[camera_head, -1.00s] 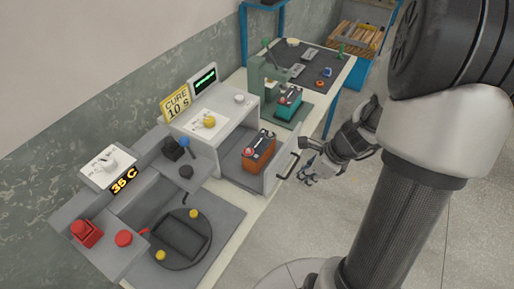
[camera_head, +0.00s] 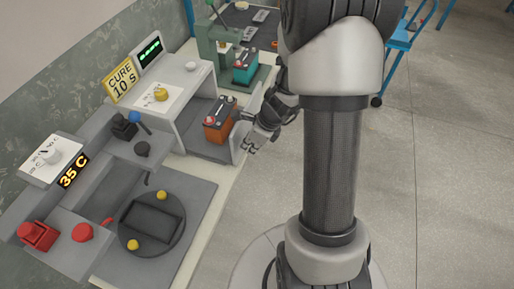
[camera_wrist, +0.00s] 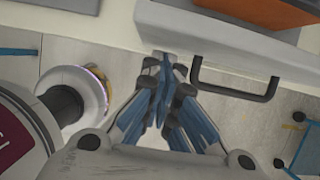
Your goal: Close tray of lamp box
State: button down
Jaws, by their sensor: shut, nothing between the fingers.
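The grey lamp box (camera_head: 176,84) carries the yellow "CURE 10 s" sign. Its tray (camera_head: 208,149) is pulled out at the open front, with an orange battery (camera_head: 219,117) standing on it. In the wrist view the pale tray front (camera_wrist: 225,42) bears a dark bar handle (camera_wrist: 237,91). My gripper (camera_head: 248,148) is beside the tray front on its outer side. In the wrist view its fingers (camera_wrist: 165,62) are together and empty, left of the handle and close to the front panel. I cannot tell whether the tips touch the panel.
A press with a teal battery (camera_head: 245,66) stands beyond the lamp box. A grey station with a round dark plate (camera_head: 152,222) and red knobs is nearer. Open floor (camera_head: 440,170) lies to the right.

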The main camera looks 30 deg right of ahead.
jog(key=shift+w+a, duration=0.1)
dwell(0.3)
jog(key=w+a+p, duration=0.3)
jog(key=w+a, duration=0.1)
jog(key=w, duration=0.1)
jog(key=w+a+p, duration=0.3)
jog(key=w+a, duration=0.1)
jog(key=w, duration=0.1)
jog(key=w+a+p, duration=0.3)
jog(key=w+a, duration=0.1)
jog(key=w, duration=0.1)
jog(key=shift+w, duration=0.2)
